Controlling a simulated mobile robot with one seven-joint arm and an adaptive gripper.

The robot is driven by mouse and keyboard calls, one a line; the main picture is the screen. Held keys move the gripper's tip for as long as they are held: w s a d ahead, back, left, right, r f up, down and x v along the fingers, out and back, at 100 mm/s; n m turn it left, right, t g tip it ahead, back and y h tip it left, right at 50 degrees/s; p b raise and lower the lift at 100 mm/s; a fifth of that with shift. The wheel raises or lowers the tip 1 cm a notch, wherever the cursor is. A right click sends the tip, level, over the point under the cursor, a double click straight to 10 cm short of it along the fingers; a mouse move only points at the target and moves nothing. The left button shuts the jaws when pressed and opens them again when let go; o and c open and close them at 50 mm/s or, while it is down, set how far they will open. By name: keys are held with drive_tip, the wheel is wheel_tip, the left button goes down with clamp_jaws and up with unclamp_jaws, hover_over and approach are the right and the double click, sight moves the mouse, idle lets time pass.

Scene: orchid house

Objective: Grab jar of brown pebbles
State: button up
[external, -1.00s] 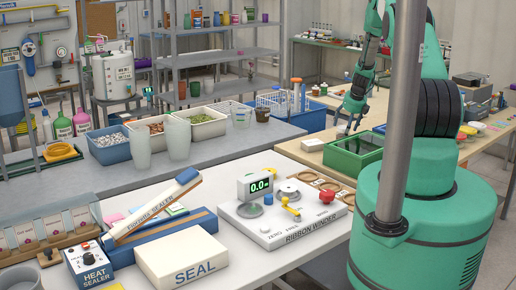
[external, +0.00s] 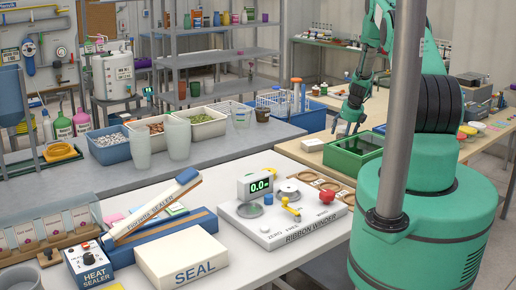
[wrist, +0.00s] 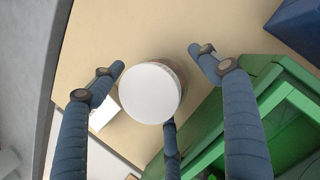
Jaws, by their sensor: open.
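A round jar with a white lid (wrist: 150,92) stands on the light wooden table in the wrist view, seen from above. A strip of its brownish side shows past the lid at the upper right; the contents are mostly hidden. My gripper (wrist: 157,60) is open, with blue fingers spread to the left, right and below the lid in the picture. I see no finger clearly closed on the jar. In the external view my gripper (external: 347,122) points down over the wooden table, beside the green tray. I cannot make out the jar there.
The green tray (external: 350,146) is close to the jar; its frame (wrist: 262,98) shows at the right of the wrist view. A blue object (wrist: 296,22) lies at the upper right. A blue crate (external: 310,118) stands left of my gripper.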

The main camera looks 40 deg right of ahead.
idle(0.6)
drive_tip(key=shift+w, duration=0.1)
drive_tip(key=c, duration=1.5)
drive_tip(key=shift+o, duration=0.2)
drive_tip(key=shift+r, duration=0.15)
drive_tip(key=shift+r+b, duration=0.55)
drive_tip(key=shift+r, duration=4.3)
